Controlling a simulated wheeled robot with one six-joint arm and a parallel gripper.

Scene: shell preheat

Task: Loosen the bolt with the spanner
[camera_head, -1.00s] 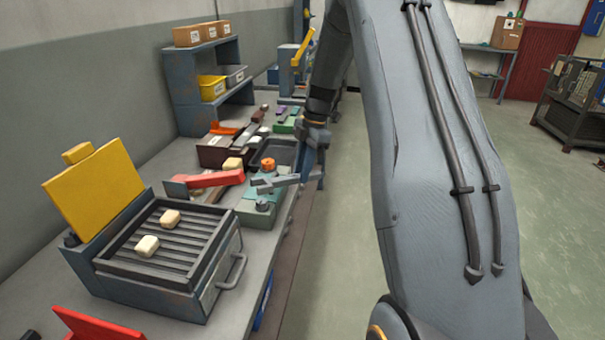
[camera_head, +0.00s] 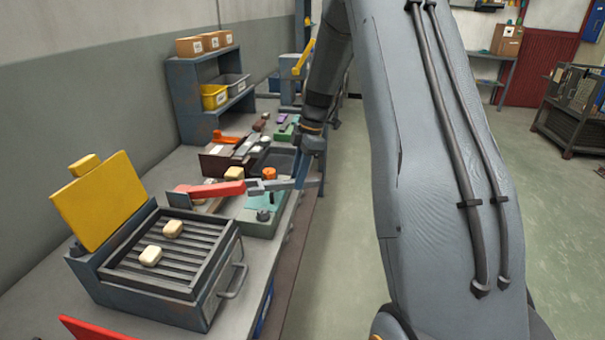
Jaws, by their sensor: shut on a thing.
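My gripper (camera_head: 309,183) is shut on the handle of a grey spanner (camera_head: 279,184), at the right side of the bench. The spanner points left, and its jaw end is near the tip of a red handle. A dark bolt-like head (camera_head: 263,214) stands on a green fixture (camera_head: 258,228) below the spanner's jaw end. The spanner appears above that head and apart from it. An orange knob (camera_head: 269,174) shows just behind the spanner. The far gripper finger and the exact hold are too small to make out.
A grill box (camera_head: 170,280) with a yellow lid and two pale blocks stands at front left. A red-handled tool (camera_head: 212,190) lies between grill and fixture. A dark tray (camera_head: 283,160) and shelf (camera_head: 190,112) are behind.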

